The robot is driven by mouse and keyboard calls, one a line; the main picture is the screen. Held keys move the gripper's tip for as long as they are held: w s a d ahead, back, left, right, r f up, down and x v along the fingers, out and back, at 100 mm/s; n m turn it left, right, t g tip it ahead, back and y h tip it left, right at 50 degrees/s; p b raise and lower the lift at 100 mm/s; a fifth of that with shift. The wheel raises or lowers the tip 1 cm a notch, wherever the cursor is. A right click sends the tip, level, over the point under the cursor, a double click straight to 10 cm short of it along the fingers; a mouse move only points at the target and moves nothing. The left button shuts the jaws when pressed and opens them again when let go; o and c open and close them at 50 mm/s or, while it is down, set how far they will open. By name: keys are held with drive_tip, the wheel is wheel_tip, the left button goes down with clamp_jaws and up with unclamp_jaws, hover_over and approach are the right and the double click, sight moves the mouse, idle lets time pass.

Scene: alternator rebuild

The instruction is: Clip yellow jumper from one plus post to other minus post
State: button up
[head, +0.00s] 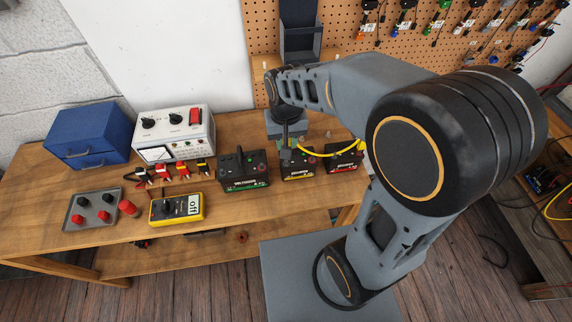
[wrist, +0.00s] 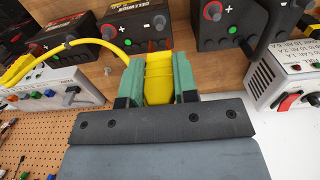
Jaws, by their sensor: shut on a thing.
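My gripper (wrist: 159,72) has green finger pads and is shut on a yellow clip (wrist: 158,88) of the jumper. The yellow jumper lead (wrist: 70,43) runs off to the left in the wrist view. In the head view the lead (head: 318,154) arcs right from my gripper toward the red-labelled battery box; its far end is partly behind my arm. Three black battery boxes stand in a row: green-labelled (head: 243,172), yellow-labelled (head: 298,163) and red-labelled (head: 345,158). Posts and red rings with plus signs show in the wrist view. Whether the held clip touches a post, I cannot tell.
A white power supply (head: 173,130) and a blue drawer box (head: 88,134) stand at the back left. A yellow multimeter (head: 177,208), a grey tray (head: 92,208) with knobs and several clips lie left of the batteries. A pegboard (head: 340,45) stands behind the bench.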

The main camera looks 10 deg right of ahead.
drive_tip(key=shift+f+b, duration=0.7)
drive_tip(key=shift+f, duration=0.75)
drive_tip(key=shift+f, duration=0.1)
drive_tip(key=shift+f+b, duration=0.95)
drive_tip(key=shift+f, duration=0.15)
drive_tip(key=o, duration=0.8)
drive_tip(key=shift+r, duration=0.1)
wheel_tip(320, 180, up, 8)
drive_tip(key=p, duration=0.7)
drive_tip(key=shift+r, duration=0.2)
